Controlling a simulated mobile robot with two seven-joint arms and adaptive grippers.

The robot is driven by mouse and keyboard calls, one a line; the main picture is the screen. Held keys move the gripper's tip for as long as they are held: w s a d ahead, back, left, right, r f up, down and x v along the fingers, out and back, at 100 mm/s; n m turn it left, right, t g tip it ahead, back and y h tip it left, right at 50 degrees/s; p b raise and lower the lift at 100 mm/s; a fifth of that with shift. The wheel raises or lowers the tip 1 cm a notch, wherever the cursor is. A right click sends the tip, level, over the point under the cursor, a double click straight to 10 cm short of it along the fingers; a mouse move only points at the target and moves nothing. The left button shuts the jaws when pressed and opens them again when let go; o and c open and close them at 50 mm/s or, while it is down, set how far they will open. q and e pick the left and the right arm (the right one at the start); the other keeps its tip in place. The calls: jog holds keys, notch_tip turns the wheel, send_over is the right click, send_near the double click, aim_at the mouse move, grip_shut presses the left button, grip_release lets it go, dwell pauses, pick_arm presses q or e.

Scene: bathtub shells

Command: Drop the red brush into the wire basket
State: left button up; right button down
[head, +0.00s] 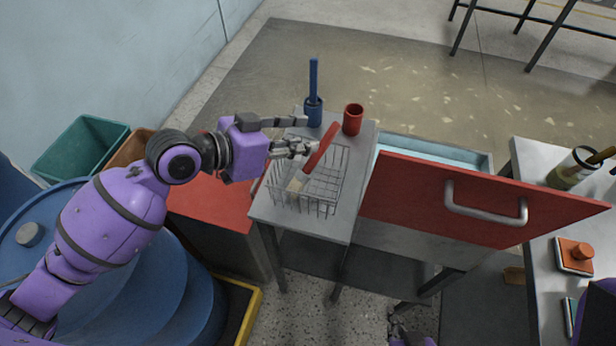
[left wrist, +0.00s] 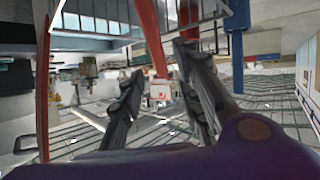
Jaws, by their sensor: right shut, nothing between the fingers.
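The red brush (head: 321,147) is tilted, its red handle up and its pale bristle end down within the outline of the wire basket (head: 331,190). I cannot tell whether it rests on the basket. The basket stands on a small grey table. My left gripper (head: 305,148) is beside the handle above the basket's back edge. In the left wrist view its two fingers (left wrist: 160,80) are spread, with the red handle (left wrist: 150,38) showing in the gap, narrower than that gap. My right gripper (head: 404,332) shows partly at the bottom edge, shut and empty.
A blue cup (head: 314,112) with a blue brush and a red cup (head: 352,119) stand behind the basket. A red panel with a handle (head: 485,203) is right of the table. A blue drum (head: 150,290) and green bin (head: 82,150) are left.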

pick_arm(q)
jog(key=shift+a, duration=0.1)
jog(key=v, duration=1.2)
